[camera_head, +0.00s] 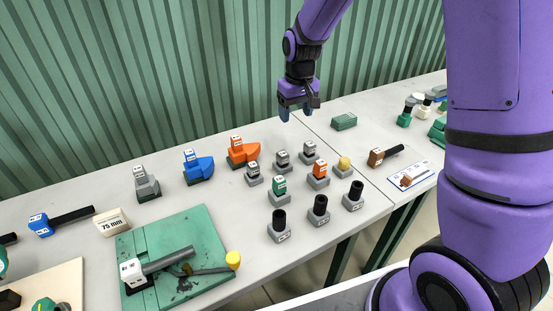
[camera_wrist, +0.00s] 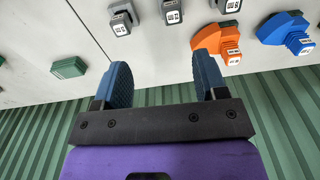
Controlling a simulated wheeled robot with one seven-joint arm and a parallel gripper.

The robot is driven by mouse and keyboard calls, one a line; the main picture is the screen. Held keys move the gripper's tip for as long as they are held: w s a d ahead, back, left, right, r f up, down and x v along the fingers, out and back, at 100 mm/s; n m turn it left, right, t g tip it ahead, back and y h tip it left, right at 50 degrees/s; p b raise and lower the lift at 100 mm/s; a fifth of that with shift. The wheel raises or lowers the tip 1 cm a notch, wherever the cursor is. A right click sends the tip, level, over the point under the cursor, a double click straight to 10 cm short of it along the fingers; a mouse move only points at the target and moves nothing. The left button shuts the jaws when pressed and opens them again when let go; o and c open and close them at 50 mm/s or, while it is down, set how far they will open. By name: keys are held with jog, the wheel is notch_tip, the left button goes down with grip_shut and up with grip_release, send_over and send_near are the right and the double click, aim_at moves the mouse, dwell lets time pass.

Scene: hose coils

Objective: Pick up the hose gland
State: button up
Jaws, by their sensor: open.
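No label names the hose gland, and I cannot tell for sure which piece it is. Several small labelled fittings stand on grey bases mid-table: grey ones (camera_head: 282,160), a green one (camera_head: 279,187), an orange one (camera_head: 318,173) and black-topped ones (camera_head: 318,208). A brown block with a black rod (camera_head: 385,154) lies to their right. My gripper (camera_head: 296,112) is open and empty above the back of the table, behind the fittings. In the wrist view its blue fingers (camera_wrist: 162,75) are apart with nothing between them. A grey fitting (camera_wrist: 122,20) shows beyond them.
Larger orange (camera_head: 242,151), blue (camera_head: 198,166) and grey (camera_head: 146,184) pieces stand to the left. A green ribbed block (camera_head: 344,121) lies at the back right. A green mat (camera_head: 203,225) bears a grey tube piece. A corrugated wall (camera_head: 120,90) stands close behind the table.

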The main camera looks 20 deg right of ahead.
send_over(283, 153)
notch_tip(283, 153, down, 6)
jog(key=f, duration=0.1)
jog(key=shift+g, duration=0.3)
notch_tip(283, 153, down, 5)
jog(key=shift+f, duration=0.1)
jog(key=shift+s+a+f, duration=0.1)
jog(key=shift+f, duration=2.5)
jog(key=c, duration=1.1)
